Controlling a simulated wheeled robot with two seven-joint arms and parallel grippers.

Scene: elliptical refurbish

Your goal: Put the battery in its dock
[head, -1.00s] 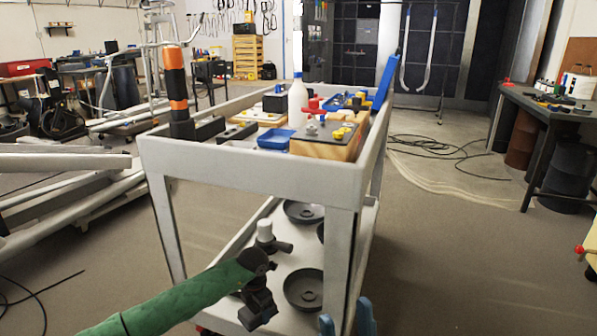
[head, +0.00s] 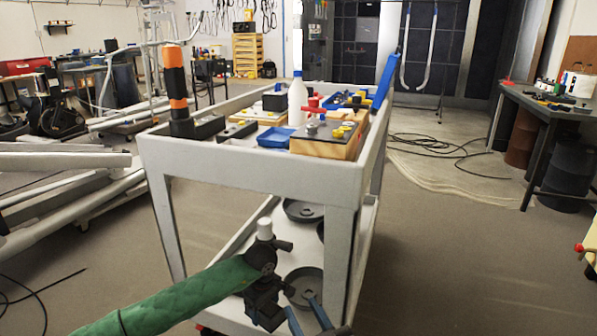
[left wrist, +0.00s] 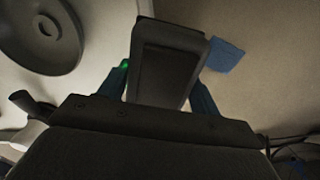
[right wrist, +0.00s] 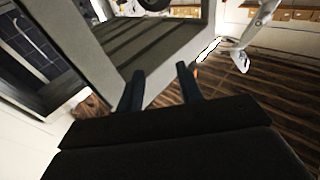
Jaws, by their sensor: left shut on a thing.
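My left gripper (left wrist: 160,85) is shut on a dark, grey-edged block (left wrist: 168,65), probably the battery. In the head view the left gripper (head: 265,310) is low at the cart's near side, by the lower shelf; the block is not clear there. My right gripper (right wrist: 158,85) is open and empty. I cannot make out the dock for certain. The cart's upper tray (head: 250,175) holds dark blocks (head: 237,131) and an orange-and-black upright handle (head: 177,90).
Round dark discs (head: 304,285) lie on the lower shelf. A workbench (head: 550,105) stands right.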

